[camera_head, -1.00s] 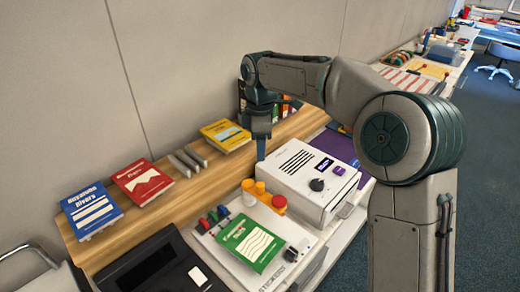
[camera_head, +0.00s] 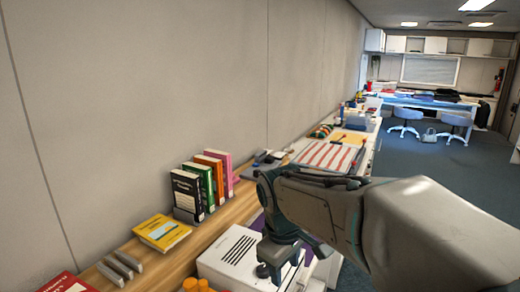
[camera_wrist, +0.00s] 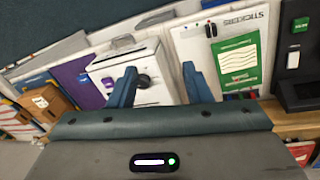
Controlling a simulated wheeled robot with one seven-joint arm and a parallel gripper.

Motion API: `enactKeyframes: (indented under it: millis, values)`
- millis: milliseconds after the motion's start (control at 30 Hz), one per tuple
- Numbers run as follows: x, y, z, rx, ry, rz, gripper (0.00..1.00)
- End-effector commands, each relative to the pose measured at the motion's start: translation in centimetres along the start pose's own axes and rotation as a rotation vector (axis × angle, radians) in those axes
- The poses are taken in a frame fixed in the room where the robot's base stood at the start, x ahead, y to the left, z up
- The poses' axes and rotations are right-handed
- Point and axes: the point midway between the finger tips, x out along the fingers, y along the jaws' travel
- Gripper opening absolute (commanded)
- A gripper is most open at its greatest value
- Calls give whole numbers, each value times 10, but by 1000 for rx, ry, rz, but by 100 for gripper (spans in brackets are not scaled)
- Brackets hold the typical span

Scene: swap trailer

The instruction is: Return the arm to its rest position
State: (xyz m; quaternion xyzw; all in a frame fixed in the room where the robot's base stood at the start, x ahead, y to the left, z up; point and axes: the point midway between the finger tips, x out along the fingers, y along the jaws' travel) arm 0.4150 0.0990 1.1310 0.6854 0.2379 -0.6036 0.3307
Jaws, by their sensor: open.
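My arm (camera_head: 330,215) reaches in from the right in the head view, above the workbench. My gripper (camera_head: 280,270) hangs below its wrist, in front of the white box with black vent slots (camera_head: 238,252). In the wrist view my gripper (camera_wrist: 160,80) has its two blue fingers spread apart with nothing between them. The white box (camera_wrist: 112,68) lies behind the left finger there, and a white board marked "STICKERS" (camera_wrist: 190,45) with a green booklet (camera_wrist: 238,62) is at the right. The fingertips are hidden in the head view.

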Motion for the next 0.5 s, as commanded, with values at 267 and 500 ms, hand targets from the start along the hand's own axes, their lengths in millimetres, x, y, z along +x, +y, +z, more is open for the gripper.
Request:
enactKeyframes:
  millis: [267, 500]
  values:
    - [11, -10, 101, 478, 64, 7, 45]
    - [28, -28, 152, 766, 118, -17, 45]
